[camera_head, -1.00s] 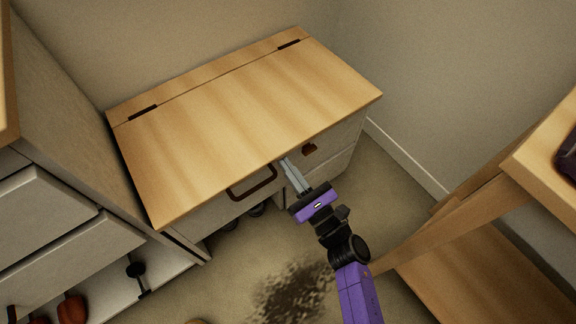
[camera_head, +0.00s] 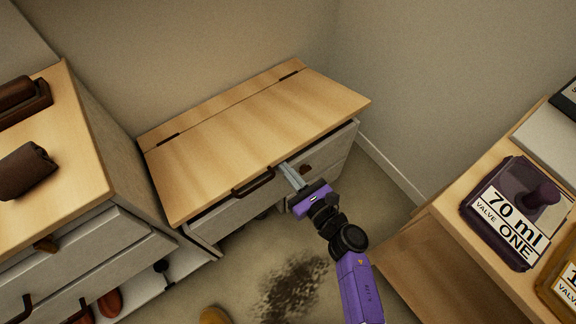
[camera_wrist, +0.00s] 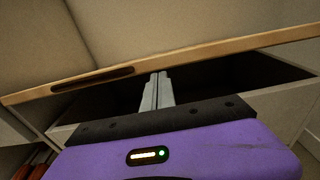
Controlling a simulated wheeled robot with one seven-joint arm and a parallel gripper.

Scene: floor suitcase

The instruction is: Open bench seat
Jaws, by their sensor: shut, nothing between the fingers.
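The bench seat has a light wooden lid (camera_head: 255,130) with two dark hinges along its back against the wall. The lid is tilted up a little, and a dark gap shows between its front edge and the pale box. A dark handle (camera_head: 253,183) is on the lid's front edge. My gripper (camera_head: 285,167) is shut and empty, its fingertips at the front edge just right of the handle. In the wrist view the fingers (camera_wrist: 157,82) reach up to the lid's underside, in front of the dark opening; contact is hard to tell.
A wooden-topped drawer cabinet (camera_head: 75,150) stands close at the left. At the right, a wooden table (camera_head: 470,250) holds a dark block labelled "70 ml VALVE ONE" (camera_head: 515,215). Carpet with a dark stain (camera_head: 292,288) lies in front.

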